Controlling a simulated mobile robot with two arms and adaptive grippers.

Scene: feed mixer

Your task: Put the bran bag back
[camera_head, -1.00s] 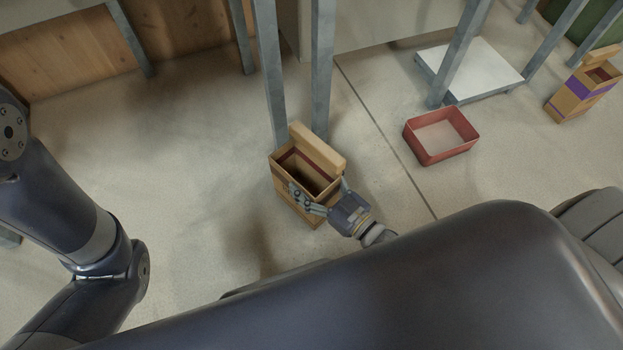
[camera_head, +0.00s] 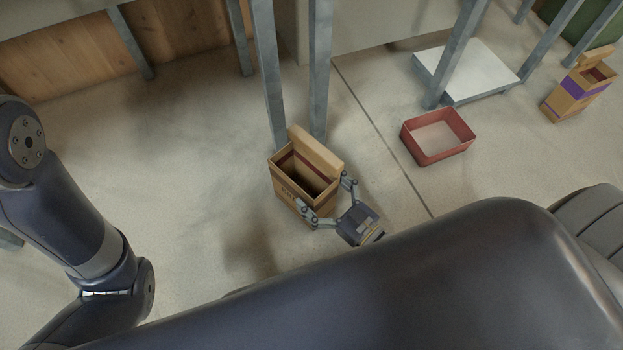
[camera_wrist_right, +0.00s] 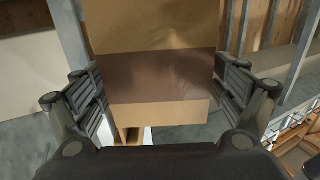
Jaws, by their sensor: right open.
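An open-topped tan paper bag with a dark brown-red band (camera_head: 287,187) stands upright on the floor in the head view. Its print is too small to read, so I cannot tell for sure that it is the bran bag. My right gripper (camera_head: 328,200) is open at the bag's near right side, one finger toward each edge. In the right wrist view the banded bag (camera_wrist_right: 160,75) fills the middle between the spread fingers of the right gripper (camera_wrist_right: 160,92). My left arm shows at the left of the head view, but its gripper is out of view.
A second tan bag with a purple band (camera_head: 574,95) stands at the far right. A red tray (camera_head: 437,155) lies on the floor, near a white platform (camera_head: 470,70). Grey metal posts (camera_head: 268,80) rise just behind the near bag. The floor to its left is clear.

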